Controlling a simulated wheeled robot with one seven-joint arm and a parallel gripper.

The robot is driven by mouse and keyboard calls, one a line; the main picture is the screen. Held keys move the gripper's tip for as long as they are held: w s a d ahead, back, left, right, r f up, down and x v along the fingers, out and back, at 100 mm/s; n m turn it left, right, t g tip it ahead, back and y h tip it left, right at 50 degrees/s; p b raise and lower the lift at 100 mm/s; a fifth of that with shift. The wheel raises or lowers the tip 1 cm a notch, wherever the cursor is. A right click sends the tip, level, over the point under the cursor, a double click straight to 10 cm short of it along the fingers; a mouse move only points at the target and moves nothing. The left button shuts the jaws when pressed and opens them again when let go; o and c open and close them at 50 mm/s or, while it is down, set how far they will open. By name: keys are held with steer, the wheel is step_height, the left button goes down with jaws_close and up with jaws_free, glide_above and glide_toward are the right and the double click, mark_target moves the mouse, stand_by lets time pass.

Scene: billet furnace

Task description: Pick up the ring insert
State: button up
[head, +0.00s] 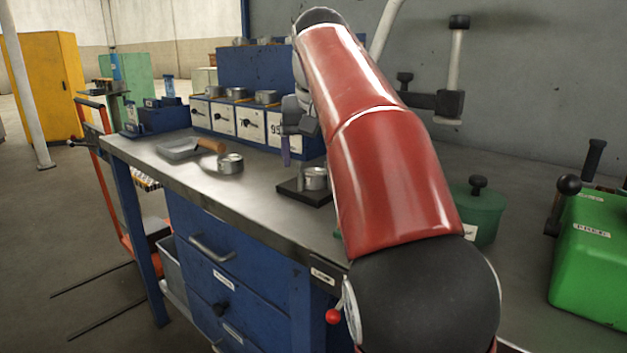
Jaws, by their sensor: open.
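A small metal ring-shaped piece (230,162) sits on the steel bench top, near its middle. A similar metal ring piece (315,178) sits on a dark square base (292,190) further right, beside my arm. I cannot tell which of these is the ring insert. My gripper (288,148) is partly seen past my red arm, above the bench and behind the dark base. It is open, and no object shows between its jaws. My arm hides part of the gripper and the bench behind it.
A grey tray with a brown-handled tool (182,148) lies left of the loose ring. A blue rack with labelled white drawers (222,117) stands at the back with metal pieces on top. A green lidded pot (478,212) and green box (595,262) stand right. The front bench top is clear.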

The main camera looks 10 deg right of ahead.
mark_target(314, 172)
steer(key=x, duration=0.4)
steer(key=shift+b, duration=0.4)
steer(key=c, duration=1.5)
steer(key=shift+o, duration=0.2)
steer(key=shift+r, duration=0.15)
step_height(314, 172, up, 6)
steer(key=p, duration=0.2)
steer(key=shift+d+f+p, duration=0.1)
steer(key=shift+f+p, duration=0.1)
steer(key=shift+p, duration=0.15)
steer(key=shift+r, duration=2)
